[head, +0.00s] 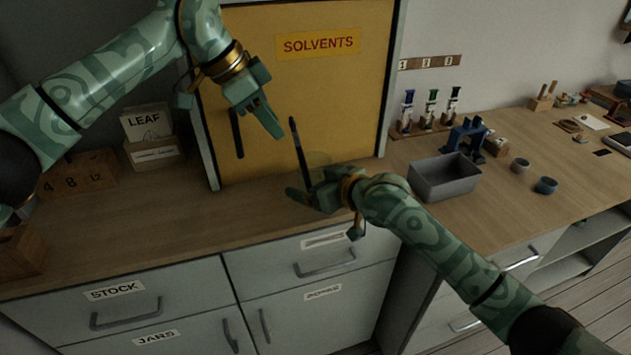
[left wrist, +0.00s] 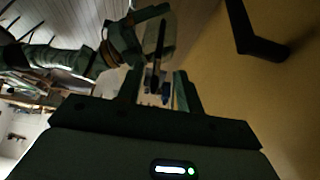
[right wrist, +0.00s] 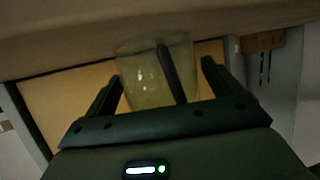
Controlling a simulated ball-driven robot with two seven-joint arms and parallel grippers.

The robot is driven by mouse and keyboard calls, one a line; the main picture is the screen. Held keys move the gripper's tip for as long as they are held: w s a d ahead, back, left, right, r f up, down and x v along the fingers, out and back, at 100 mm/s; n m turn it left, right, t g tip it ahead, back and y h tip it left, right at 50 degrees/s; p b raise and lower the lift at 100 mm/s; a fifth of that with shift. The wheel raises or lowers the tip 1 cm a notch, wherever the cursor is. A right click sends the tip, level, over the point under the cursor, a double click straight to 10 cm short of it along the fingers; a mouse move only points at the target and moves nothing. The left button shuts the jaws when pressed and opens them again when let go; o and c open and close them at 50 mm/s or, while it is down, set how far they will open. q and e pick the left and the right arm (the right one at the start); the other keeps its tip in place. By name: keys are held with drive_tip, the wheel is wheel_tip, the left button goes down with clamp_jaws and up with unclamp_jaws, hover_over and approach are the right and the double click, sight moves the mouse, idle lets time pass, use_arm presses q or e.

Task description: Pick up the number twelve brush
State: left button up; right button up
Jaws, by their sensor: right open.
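A dark, slim brush-like stick (head: 299,144) stands slightly tilted at a clear glass jar (head: 320,160) in front of the yellow cabinet. No number is legible on it. In the right wrist view the stick (right wrist: 170,70) shows against the jar (right wrist: 145,75), between my right fingers. My right gripper (head: 300,188) is open, low by the jar; I cannot tell whether it touches it. My left gripper (head: 277,128) is above, just left of the stick's top, fingers apart in the left wrist view (left wrist: 160,85). A wooden block marked 4, 8, 12 (head: 75,178) stands at the far left.
The yellow SOLVENTS cabinet (head: 330,90) with a black handle (head: 237,134) rises right behind both grippers. A LEAF box (head: 148,122) stands left of it. The counter's left middle (head: 160,215) is clear.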

drive_tip(key=c, duration=1.2)
use_arm(q)
drive_tip(key=shift+s+d+g+h, duration=0.15)
drive_tip(key=shift+s+g+h, duration=0.15)
drive_tip(key=shift+s+h, duration=0.35)
drive_tip(key=shift+c, duration=0.3)
drive_tip(key=s+a+r+t+h, duration=0.3)
drive_tip(key=a+t+h, duration=0.45)
drive_tip(key=h, duration=0.35)
drive_tip(key=n+t+y, duration=0.2)
drive_tip(key=n+y, duration=0.1)
drive_tip(key=n, duration=0.1)
approach(301, 156)
drive_tip(key=shift+w+a+f+x, duration=0.1)
drive_tip(key=shift+x, duration=1.65)
drive_tip(key=shift+w+a+f+x, duration=0.1)
drive_tip(key=shift+w+f+x, duration=0.05)
drive_tip(key=shift+x, duration=1.6)
drive_tip(key=shift+w+a+f+x, duration=0.1)
drive_tip(key=shift+x, duration=1.65)
